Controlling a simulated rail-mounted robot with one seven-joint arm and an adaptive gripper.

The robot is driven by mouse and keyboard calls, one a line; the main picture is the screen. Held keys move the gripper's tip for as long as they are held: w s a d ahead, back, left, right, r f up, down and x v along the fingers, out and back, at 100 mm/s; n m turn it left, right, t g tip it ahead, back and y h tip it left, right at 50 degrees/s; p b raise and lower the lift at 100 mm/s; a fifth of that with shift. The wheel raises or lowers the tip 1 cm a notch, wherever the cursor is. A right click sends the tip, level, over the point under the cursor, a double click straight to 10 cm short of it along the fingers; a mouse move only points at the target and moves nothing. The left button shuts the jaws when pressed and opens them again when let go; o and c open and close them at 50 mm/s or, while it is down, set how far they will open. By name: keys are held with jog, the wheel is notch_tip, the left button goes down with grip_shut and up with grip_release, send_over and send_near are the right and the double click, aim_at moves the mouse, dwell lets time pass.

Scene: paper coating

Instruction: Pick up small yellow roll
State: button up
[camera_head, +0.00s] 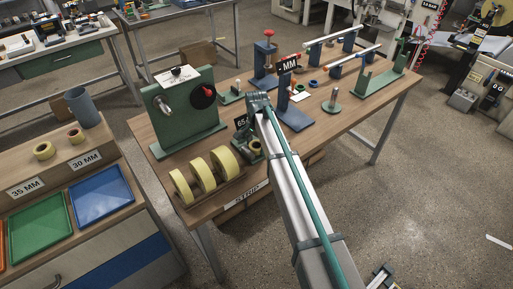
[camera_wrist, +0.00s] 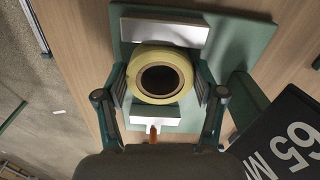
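A small yellow roll (camera_wrist: 137,77) with a dark round core sits on a green stand (camera_wrist: 250,48) in the wrist view. Its round face is toward the camera. My gripper (camera_wrist: 160,84) has one finger on each side of it, close to its rim. I cannot tell whether the fingers press on it. In the head view my arm reaches over the table, with my gripper (camera_head: 255,145) low beside the 65 MM sign (camera_head: 242,122), partly hiding the stand and roll.
Three large yellow rolls (camera_head: 203,174) stand in a row left of my gripper. Behind them is a green machine (camera_head: 186,110). The 65 MM sign is close to my right finger in the wrist view (camera_wrist: 285,138). Blue (camera_head: 98,196) and green (camera_head: 40,225) trays lie on the left bench.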

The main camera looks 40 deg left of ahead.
jog(key=c, duration=0.6)
jog(key=shift+c, duration=0.2)
jog(key=shift+r, duration=0.1)
